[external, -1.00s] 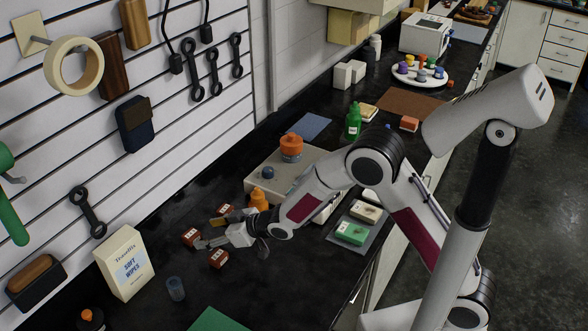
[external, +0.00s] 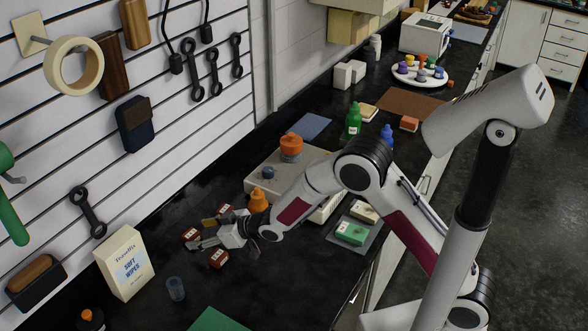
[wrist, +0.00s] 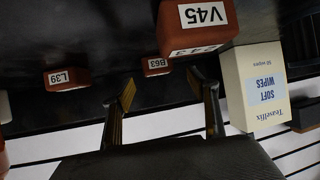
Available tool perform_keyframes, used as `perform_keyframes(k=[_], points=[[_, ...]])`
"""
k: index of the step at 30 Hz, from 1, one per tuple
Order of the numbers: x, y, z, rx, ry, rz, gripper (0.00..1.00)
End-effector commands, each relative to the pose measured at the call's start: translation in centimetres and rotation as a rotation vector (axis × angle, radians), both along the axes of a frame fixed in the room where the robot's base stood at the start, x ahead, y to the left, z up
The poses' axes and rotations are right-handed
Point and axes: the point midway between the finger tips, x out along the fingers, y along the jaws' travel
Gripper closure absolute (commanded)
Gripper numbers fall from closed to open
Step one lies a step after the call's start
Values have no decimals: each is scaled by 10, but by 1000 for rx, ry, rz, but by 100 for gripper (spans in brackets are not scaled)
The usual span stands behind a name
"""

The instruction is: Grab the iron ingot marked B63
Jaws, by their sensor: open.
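The iron ingot marked B63 (wrist: 157,68) is a small red-brown block with a white label, seen upside down just beyond my fingertips in the wrist view. It appears to be the block nearest the wall in the external view (external: 190,235). My gripper (wrist: 162,88) is open and empty, its fingers spread to either side of B63's line, with a gap before the block. In the external view my gripper (external: 205,233) is low over the dark counter, pointing left. Ingot V45 (wrist: 199,22) is close above in the wrist picture; ingot L39 (wrist: 67,80) is to the left.
A Soft Wipes box (wrist: 256,85) stands to the right in the wrist view, and left in the external view. An orange bottle (external: 258,200) is beside my wrist. The slatted wall (external: 150,190) borders the counter.

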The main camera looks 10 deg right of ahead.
Motion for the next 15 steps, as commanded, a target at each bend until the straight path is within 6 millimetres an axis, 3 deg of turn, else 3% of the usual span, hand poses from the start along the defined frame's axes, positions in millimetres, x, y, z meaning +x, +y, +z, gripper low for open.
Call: perform_keyframes(k=[15], points=[[4,5,-3,1,-1,0,41]])
